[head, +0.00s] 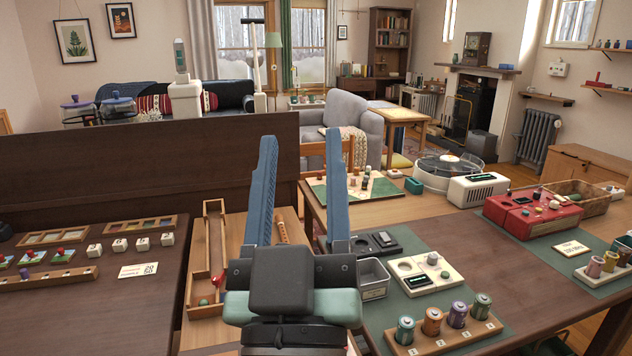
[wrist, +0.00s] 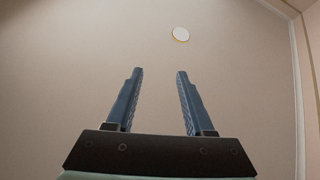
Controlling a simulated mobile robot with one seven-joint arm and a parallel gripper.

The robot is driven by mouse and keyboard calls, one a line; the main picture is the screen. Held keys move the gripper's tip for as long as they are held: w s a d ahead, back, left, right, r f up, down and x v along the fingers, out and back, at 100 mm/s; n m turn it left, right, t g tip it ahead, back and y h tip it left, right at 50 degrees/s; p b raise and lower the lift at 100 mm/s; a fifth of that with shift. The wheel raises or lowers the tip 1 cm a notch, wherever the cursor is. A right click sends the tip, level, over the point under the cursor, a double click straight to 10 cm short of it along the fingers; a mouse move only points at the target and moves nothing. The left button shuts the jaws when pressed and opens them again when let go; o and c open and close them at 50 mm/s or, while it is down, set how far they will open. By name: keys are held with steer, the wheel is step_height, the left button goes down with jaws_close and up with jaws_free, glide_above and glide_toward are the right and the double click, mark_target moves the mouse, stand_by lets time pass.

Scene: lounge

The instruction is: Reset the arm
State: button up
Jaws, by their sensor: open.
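My gripper (head: 302,190) stands upright in the middle of the head view, its two long blue fingers pointing up and spread apart. It is open, with nothing between the fingers.
A long wooden tray (head: 190,270) with small balls lies left of the gripper. A dark panel (head: 130,185) rises behind the left table. On the right are a grey bin (head: 373,292), a rack of coloured cylinders (head: 440,340) and a red box (head: 535,215).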

steer(key=s+r+m+t+p, duration=0.1)
steer(key=s+r+p, duration=0.1)
steer(key=r+p, duration=0.8)
steer(key=s+d+r+m+t+p, duration=0.1)
steer(key=s+r+p, duration=0.2)
steer(key=r+p, duration=0.7)
step_height(320, 180, up, 12)
steer(key=shift+s+f, duration=0.1)
steer(key=shift+s, duration=0.15)
steer(key=shift+d, duration=0.1)
